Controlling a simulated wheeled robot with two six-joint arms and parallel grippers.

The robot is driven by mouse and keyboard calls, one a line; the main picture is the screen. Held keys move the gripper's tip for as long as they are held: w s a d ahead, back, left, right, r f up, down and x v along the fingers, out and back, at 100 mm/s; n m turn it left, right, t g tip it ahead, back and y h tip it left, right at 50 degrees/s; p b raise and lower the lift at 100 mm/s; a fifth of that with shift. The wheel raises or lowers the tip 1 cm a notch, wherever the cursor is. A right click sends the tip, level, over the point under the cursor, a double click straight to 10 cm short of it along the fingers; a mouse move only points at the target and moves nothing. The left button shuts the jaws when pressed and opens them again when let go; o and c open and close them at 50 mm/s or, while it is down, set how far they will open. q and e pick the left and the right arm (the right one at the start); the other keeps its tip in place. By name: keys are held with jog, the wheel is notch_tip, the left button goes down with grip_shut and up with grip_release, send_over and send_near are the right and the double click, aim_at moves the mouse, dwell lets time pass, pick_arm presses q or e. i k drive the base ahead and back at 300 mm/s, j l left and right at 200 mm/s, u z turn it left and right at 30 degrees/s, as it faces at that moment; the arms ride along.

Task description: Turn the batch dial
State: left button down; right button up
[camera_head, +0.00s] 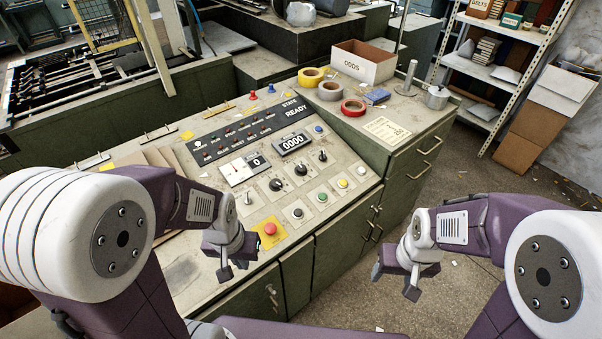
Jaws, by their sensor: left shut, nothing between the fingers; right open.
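A counter display (292,143) reads 0000, and a small display (257,161) reads 0. My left gripper (233,268) is shut and empty, over the panel's front edge, below the red mushroom button. My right gripper (394,281) is open and empty, in front of the cabinets, apart from the panel.
A red mushroom button (269,229) on a yellow plate sits close to my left gripper. Green (321,197), yellow (342,183) and other push buttons line the front. Tape rolls (353,107) and an ODDS box (363,64) stand on the counter behind. Floor at right is mostly clear.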

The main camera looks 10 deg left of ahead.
aim_at(300, 169)
jog(key=i+l+u, duration=0.15)
jog(key=u, duration=0.25)
jog(key=i+l+u, duration=0.15)
jog(key=u, duration=0.25)
jog(key=i+l+u, duration=0.1)
jog(key=l+u, duration=0.55)
jog(key=u, duration=0.15)
jog(key=i, duration=0.05)
